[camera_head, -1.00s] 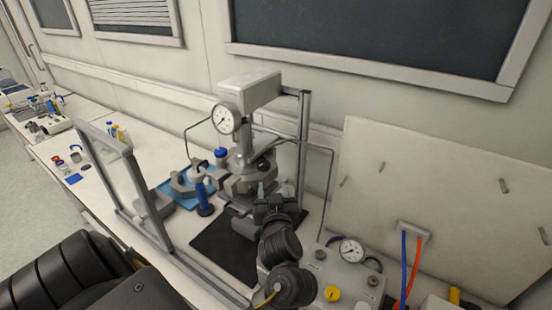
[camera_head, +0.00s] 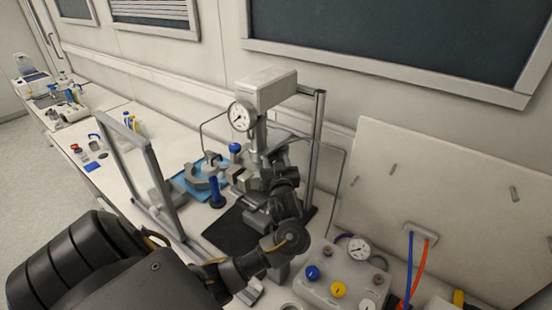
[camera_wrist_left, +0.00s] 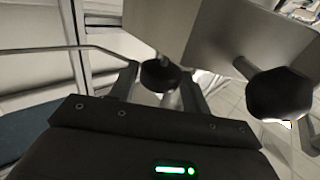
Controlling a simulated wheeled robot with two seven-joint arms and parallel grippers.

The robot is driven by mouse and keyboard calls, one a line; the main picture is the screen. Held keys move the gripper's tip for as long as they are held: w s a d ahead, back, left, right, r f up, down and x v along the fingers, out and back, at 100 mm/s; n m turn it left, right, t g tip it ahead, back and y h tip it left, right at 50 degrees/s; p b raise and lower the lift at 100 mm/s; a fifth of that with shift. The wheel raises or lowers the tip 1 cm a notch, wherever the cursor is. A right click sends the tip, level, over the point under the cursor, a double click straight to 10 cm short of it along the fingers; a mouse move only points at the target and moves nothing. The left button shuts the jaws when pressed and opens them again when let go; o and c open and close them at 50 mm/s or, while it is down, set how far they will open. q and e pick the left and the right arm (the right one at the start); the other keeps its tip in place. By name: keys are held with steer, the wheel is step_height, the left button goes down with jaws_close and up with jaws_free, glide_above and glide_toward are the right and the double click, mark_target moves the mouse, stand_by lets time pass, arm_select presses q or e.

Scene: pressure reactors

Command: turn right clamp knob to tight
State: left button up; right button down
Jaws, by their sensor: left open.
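The pressure reactor stands on a black mat (camera_head: 222,231), with a white head box (camera_head: 265,88) and a round gauge (camera_head: 241,116) above its vessel. My left gripper (camera_head: 264,180) is at the clamp area, and my arm hides most of the vessel and clamp there. In the left wrist view, my open gripper (camera_wrist_left: 160,88) has a black knob (camera_wrist_left: 160,74) between its fingers; contact cannot be told. A second, larger-looking black knob (camera_wrist_left: 280,93) sticks out from the metal clamp (camera_wrist_left: 225,38) on the right, outside the fingers. Knob tightness cannot be read.
A metal post (camera_head: 316,150) stands behind the reactor, and a frame (camera_head: 160,175) stands at its left. A blue bottle-like tool (camera_head: 217,190) and a blue tray (camera_head: 186,184) are left of the vessel. A control box (camera_head: 318,286) with coloured knobs is at front right.

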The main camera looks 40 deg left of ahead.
arm_select(q)
steer(key=shift+w+a, duration=0.15)
steer(key=shift+w, duration=0.1)
steer(key=c, duration=0.7)
